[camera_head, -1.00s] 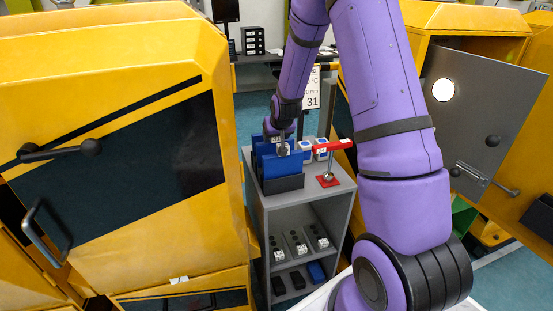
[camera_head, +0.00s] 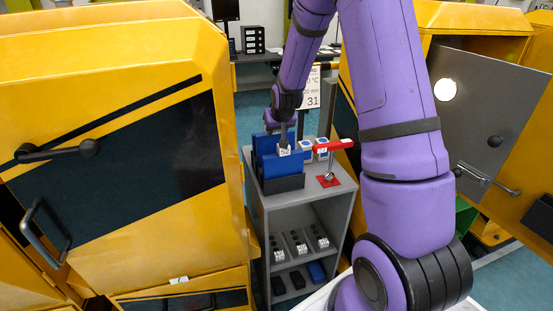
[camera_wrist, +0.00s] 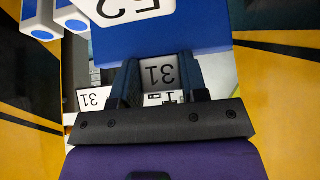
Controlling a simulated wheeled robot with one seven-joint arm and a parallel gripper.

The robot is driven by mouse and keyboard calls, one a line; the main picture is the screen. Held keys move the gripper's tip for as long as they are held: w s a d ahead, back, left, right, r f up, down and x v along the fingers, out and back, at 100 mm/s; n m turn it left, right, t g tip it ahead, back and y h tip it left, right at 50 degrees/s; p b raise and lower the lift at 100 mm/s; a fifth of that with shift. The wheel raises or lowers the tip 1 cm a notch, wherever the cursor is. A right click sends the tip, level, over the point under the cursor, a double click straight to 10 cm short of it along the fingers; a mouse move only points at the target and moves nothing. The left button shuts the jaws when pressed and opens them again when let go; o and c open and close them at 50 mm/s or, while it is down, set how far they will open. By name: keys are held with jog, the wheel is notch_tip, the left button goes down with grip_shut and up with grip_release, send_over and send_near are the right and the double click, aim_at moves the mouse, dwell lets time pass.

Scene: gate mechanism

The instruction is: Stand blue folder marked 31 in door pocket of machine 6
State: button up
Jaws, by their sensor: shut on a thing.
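My gripper (camera_head: 284,137) points down over the dark rack (camera_head: 284,184) on the grey cart. Another blue folder (camera_wrist: 205,32) with a white tag, seemingly 52, stands close by in the wrist view. Blue folders (camera_head: 266,146) show in the rack in the head view. A dark box (camera_head: 541,214), perhaps a pocket, shows at the right edge by a yellow machine. I cannot read any machine number.
A red lever (camera_head: 334,146) on a red base stands beside the rack on the cart (camera_head: 335,195). Blue-and-white blocks sit behind it. A yellow machine (camera_head: 110,60) rises close on the left. On the right a grey door (camera_head: 484,100) stands open.

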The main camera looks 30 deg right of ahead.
jog(key=shift+w+r, duration=0.1)
jog(key=shift+r, duration=4.2)
jog(key=shift+s+a+r, duration=0.15)
jog(key=shift+s+a, duration=0.2)
jog(key=shift+s, duration=0.95)
jog(key=shift+s+a+r, duration=0.1)
jog(key=shift+s+a, duration=0.3)
jog(key=shift+s, duration=0.9)
jog(key=shift+s+a+r, duration=0.15)
jog(key=shift+s+a, duration=0.2)
jog(key=shift+s, duration=0.95)
jog(key=shift+s+a, duration=0.25)
jog(key=shift+s, duration=0.7)
grip_shut()
